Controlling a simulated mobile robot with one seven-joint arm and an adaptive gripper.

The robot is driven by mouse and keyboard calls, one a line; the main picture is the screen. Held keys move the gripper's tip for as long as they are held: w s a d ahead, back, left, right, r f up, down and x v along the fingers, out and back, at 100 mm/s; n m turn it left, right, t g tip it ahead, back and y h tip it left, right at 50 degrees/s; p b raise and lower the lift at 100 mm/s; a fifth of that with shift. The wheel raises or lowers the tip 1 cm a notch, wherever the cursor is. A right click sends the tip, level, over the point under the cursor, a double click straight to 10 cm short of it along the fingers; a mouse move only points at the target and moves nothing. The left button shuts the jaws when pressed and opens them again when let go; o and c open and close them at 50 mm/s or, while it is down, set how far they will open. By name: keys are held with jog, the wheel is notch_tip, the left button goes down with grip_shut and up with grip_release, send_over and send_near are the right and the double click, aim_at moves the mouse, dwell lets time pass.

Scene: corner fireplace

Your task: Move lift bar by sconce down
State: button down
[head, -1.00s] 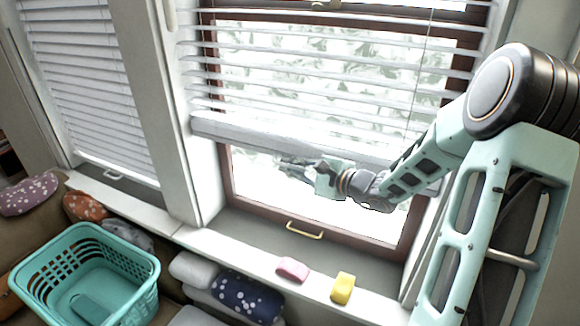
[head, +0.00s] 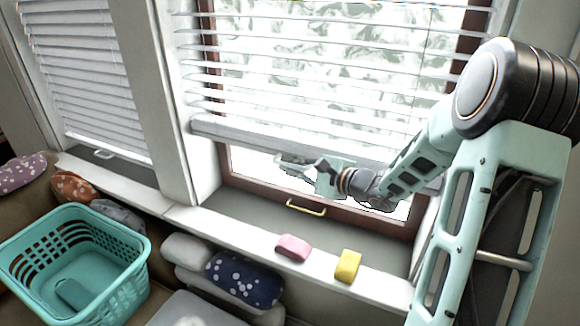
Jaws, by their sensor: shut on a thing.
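The lift bar (head: 235,132) is the pale bottom rail of the raised white blind over the right-hand window. It hangs above the sill and tilts across the picture, with bare window glass below it. My gripper (head: 292,161) reaches in from the right and is shut at the bar, near its middle. The fingertips lie against the bright glass, so the exact contact on the bar is hard to see. No sconce can be made out.
A brass window handle (head: 306,207) sits on the frame below the bar. A pink block (head: 293,247) and a yellow block (head: 348,266) lie on the ledge. A teal basket (head: 75,265) and cushions (head: 243,279) are at lower left. Another blind (head: 85,75) hangs left.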

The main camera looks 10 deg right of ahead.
aim_at(290, 139)
notch_tip(290, 139, down, 22)
jog(key=b, duration=2)
jog(key=shift+f, duration=0.25)
jog(key=c, duration=2)
grip_release()
jog(key=shift+c, duration=0.2)
jog(key=shift+r, duration=0.1)
notch_tip(290, 139, up, 30)
jog(key=p, duration=3)
jog(key=shift+r, duration=0.15)
jog(key=p+v, duration=0.1)
jog(key=v, duration=1.1)
jog(key=shift+s, duration=0.2)
